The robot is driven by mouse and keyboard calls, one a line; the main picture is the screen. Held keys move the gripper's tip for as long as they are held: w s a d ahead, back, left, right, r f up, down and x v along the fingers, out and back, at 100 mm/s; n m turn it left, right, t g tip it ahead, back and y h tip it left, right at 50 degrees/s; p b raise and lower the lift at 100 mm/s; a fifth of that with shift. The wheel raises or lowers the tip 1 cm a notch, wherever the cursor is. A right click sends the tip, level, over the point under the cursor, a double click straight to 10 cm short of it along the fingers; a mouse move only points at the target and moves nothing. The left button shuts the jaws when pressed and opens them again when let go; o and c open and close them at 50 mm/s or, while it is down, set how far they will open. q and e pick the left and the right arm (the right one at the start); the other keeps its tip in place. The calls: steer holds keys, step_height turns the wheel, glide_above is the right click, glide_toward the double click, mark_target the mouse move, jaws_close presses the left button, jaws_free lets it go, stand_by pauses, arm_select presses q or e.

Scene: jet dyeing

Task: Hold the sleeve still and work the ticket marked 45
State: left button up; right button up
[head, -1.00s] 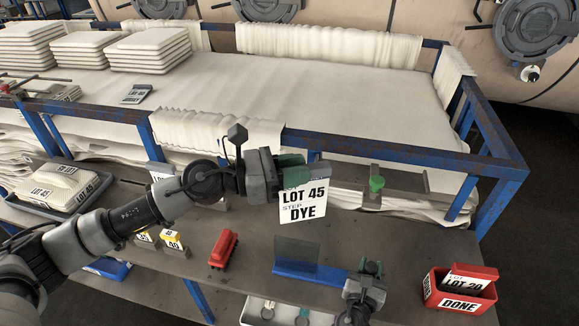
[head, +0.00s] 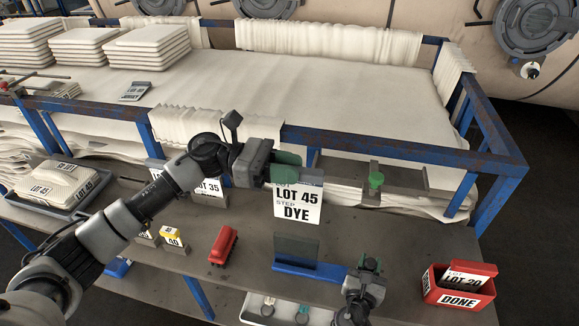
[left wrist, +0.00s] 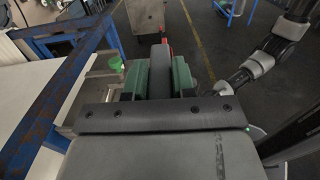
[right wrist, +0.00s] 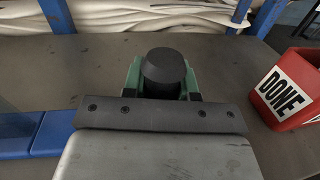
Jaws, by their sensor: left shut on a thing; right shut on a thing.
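The ticket marked 45 (head: 297,206) is a white card reading LOT 45, STEP DYE, with a grey grip bar along its top. My left gripper (head: 300,174) is shut on that bar and holds the card upright in the air. In the left wrist view the dark bar (left wrist: 160,70) sits between green fingers. The sleeve (head: 296,250), a dark see-through panel on a blue base, stands on the bench below and apart from the card. My right gripper (head: 369,266) is shut on a black round knob (right wrist: 165,68) at the right end of the blue base.
A red DONE box (head: 458,299) holding a LOT 20 ticket stands at the right. A red object (head: 223,245) and yellow-topped tickets (head: 171,236) lie left of the sleeve. A blue-railed cloth trough (head: 400,157) runs behind. A green knob (head: 376,180) stands at its front.

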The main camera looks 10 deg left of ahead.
arm_select(q)
step_height(320, 180, down, 18)
steer(key=shift+f, duration=0.2)
stand_by(2.3)
stand_by(0.5)
steer(key=o, duration=1)
steer(key=a, duration=1.2)
